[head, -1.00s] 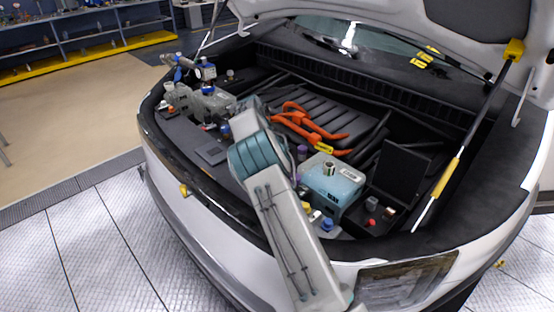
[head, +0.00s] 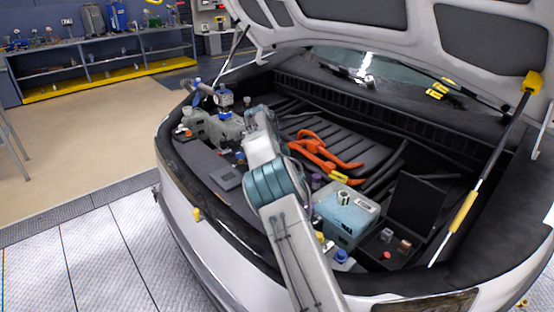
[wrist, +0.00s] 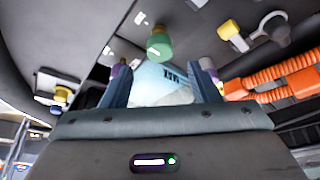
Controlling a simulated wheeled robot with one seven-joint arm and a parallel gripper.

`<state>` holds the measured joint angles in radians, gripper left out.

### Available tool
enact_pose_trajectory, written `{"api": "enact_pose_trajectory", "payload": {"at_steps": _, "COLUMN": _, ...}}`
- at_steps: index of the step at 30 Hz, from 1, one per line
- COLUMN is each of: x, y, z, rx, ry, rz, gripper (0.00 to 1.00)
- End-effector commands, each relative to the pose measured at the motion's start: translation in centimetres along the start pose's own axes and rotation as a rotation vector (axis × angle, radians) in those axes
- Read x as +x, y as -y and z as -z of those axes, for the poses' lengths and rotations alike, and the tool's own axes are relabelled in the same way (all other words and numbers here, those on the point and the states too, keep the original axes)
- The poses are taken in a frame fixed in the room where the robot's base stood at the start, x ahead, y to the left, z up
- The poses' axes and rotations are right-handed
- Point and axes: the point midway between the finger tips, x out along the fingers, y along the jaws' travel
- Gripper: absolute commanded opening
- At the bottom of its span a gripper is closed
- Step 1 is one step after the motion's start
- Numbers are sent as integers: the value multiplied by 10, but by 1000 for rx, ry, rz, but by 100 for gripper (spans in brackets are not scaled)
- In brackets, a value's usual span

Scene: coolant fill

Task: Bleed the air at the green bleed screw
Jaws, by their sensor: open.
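A pale blue tank (wrist: 160,86) shows through the gap, behind the fingers. In the head view the blue tank (head: 350,215) sits in the open car bay, right of my arm. My fingers and the green screw cannot be made out in the head view; my arm covers part of the bay.
Orange hoses (wrist: 280,82) run at the right of the wrist view. A yellow cap (wrist: 229,30) stands near the green screw. Purple parts (wrist: 120,67) show beside the fingers. In the head view a black open box (head: 412,205) is right of the tank, and the raised hood (head: 400,40) overhangs the bay.

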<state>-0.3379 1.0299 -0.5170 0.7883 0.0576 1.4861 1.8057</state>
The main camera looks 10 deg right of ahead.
Motion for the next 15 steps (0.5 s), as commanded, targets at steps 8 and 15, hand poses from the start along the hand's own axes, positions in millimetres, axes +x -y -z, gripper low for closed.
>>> {"api": "enact_pose_trajectory", "payload": {"at_steps": 8, "x": -51, "y": 0, "z": 0, "rx": 0, "ry": 1, "rz": 2, "gripper": 55}}
{"api": "enact_pose_trajectory", "payload": {"at_steps": 15, "x": -72, "y": 0, "z": 0, "rx": 1, "ry": 0, "rz": -1, "gripper": 55}}
